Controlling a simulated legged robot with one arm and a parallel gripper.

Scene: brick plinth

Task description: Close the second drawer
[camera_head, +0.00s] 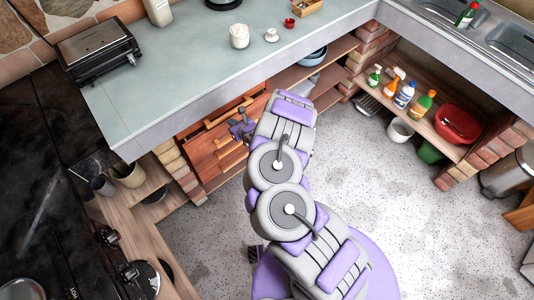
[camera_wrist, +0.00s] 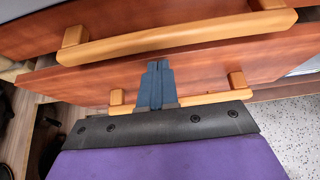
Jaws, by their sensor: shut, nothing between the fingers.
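Wooden drawers (camera_head: 205,160) with lighter bar handles sit under the counter in the head view. In the wrist view, an upper drawer front (camera_wrist: 215,22) has a long bar handle (camera_wrist: 180,37). Below it is another reddish-brown drawer front (camera_wrist: 205,72) with its own bar handle (camera_wrist: 215,98), partly hidden by my gripper. My gripper (camera_wrist: 160,66) has its two dark fingers together, with nothing between them. The fingertips are in front of the lower drawer front; I cannot tell whether they touch it. In the head view my gripper (camera_head: 241,127) is at the drawers, partly hidden by my arm.
A grey counter (camera_head: 200,80) overhangs the drawers. Brick supports (camera_head: 175,165) stand left of them, and open shelves (camera_head: 315,80) are to the right. A shelf with bottles (camera_head: 405,95) and a red basin (camera_head: 457,123) is further right. The speckled floor (camera_head: 400,200) is clear.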

